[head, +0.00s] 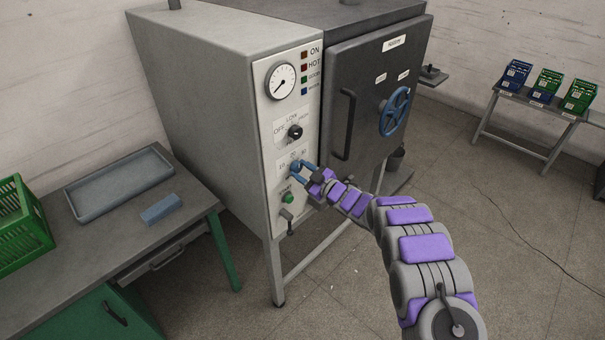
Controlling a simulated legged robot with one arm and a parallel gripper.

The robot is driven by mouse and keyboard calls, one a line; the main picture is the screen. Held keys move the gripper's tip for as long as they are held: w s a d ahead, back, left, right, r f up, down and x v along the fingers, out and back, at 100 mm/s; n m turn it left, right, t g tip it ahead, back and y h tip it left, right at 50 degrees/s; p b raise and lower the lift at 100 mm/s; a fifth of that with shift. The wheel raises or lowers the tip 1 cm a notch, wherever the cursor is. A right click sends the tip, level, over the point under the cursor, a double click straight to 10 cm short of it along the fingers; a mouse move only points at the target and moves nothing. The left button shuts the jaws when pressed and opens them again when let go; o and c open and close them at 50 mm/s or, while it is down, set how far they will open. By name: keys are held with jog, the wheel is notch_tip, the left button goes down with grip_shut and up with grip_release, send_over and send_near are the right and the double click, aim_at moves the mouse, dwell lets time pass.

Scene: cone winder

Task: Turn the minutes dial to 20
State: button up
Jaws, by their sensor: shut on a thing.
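The minutes dial (295,167) is a small blue knob on the pale control panel of the grey machine, with number labels around it, including 10 and what looks like 30. My gripper (306,171) comes from the right and is shut on this dial; its fingers partly cover it. The dial's pointer is hidden, so its setting cannot be told. Above it are a black selector knob (295,132) with a LOW label and a round gauge (282,82). Below it is a green button (288,198).
A dark door with a blue handwheel (396,111) and a long black handle (344,125) stands just right of the panel. A lever (287,214) sits below the button. At left, a workbench holds a grey tray (98,204), a blue block (161,209) and a green crate.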

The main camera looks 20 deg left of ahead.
jog(key=shift+n, duration=0.3)
jog(key=o, duration=1.1)
jog(key=shift+a, duration=0.1)
jog(key=shift+c, duration=0.2)
jog(key=p+v, duration=0.1)
jog(key=v, duration=1.6)
jog(key=shift+d+p, duration=0.2)
jog(key=shift+p, duration=0.2)
jog(key=shift+w+f, duration=0.1)
jog(key=shift+f, duration=0.05)
